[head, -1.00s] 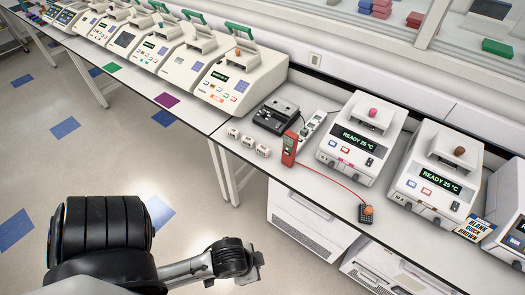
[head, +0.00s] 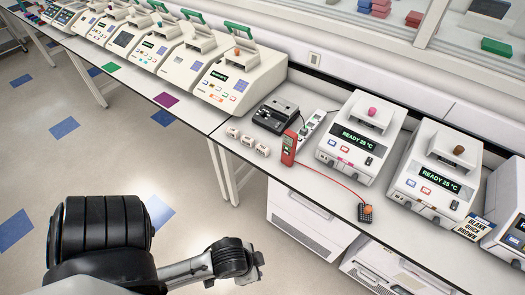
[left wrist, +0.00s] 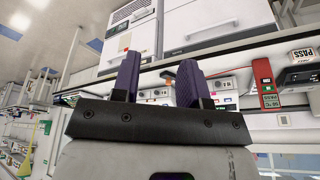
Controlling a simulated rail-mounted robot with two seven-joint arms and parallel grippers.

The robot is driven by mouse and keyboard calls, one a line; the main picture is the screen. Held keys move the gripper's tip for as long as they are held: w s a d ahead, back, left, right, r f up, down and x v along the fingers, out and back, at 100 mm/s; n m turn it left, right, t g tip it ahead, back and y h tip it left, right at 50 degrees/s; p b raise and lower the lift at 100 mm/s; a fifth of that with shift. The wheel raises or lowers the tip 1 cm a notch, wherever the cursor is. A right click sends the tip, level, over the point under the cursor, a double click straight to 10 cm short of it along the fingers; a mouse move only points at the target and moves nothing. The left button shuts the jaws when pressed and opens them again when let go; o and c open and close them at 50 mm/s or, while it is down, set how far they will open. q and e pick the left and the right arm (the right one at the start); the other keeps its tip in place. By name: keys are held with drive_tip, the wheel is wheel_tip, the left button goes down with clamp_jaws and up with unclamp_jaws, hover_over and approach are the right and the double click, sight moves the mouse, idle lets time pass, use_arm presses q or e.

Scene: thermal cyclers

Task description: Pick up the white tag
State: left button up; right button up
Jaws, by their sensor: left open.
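Several small white pieces could be the white tag. Three white blocks with dark marks stand in a row on the bench: the first block (head: 232,132), the middle block (head: 248,141) and the last block (head: 263,150). A flat white card with black print (head: 473,229) lies at the right, by a cycler. I cannot tell which is the tag. In the left wrist view my left gripper (left wrist: 158,82) is open, its two purple fingers apart with nothing held between them. In the head view my left arm is low in front of the bench, well short of the blocks. My right gripper is not in view.
A black device (head: 275,115) sits behind the blocks. White cyclers (head: 348,138) line the bench (head: 310,185). The floor in front is clear.

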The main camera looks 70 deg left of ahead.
use_arm(q)
drive_tip(key=o, duration=0.9)
drive_tip(key=shift+a, duration=0.2)
drive_tip(key=shift+o, duration=0.2)
drive_tip(key=shift+f, duration=0.1)
